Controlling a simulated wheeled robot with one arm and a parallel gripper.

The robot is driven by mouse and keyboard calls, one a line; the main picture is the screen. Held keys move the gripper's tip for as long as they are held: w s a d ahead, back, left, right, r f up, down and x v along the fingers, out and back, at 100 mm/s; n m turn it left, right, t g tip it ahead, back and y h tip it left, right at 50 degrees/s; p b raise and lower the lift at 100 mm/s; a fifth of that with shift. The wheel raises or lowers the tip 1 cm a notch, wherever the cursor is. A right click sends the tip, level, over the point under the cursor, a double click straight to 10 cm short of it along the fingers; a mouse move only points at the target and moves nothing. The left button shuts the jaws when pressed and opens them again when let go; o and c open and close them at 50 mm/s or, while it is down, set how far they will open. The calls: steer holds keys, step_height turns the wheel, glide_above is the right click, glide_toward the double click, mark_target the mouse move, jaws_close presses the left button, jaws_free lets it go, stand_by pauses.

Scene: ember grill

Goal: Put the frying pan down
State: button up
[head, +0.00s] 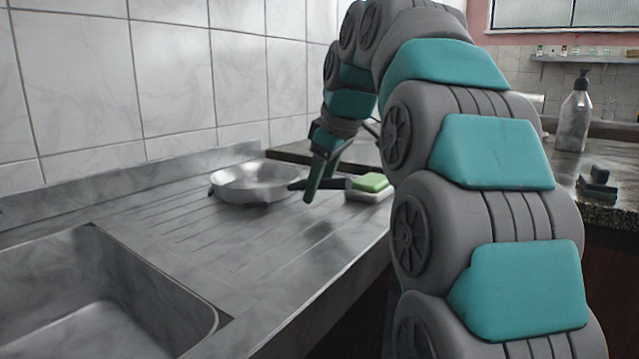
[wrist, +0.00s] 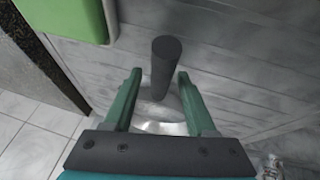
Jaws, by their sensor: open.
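The frying pan (head: 250,184) is a shallow silver pan with a dark handle. It rests upright on the ridged metal drainboard (head: 215,232), its handle pointing right towards the sponge. My gripper (head: 316,182) is over the handle, with its green fingers pointing down. In the wrist view the dark handle (wrist: 165,62) lies between the two spread fingers of my gripper (wrist: 160,76), with a gap on each side. A small part of the pan's shiny body (wrist: 162,127) shows behind the fingers; most of it is hidden there.
The sink basin (head: 100,295) opens at the front left. A soap bottle (head: 574,118) stands on the dark counter at right.

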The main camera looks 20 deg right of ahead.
steer(key=shift+r, duration=0.15)
steer(key=shift+v, duration=2.1)
steer(key=p+v, duration=0.2)
steer(key=v, duration=0.1)
steer(key=shift+s, duration=0.1)
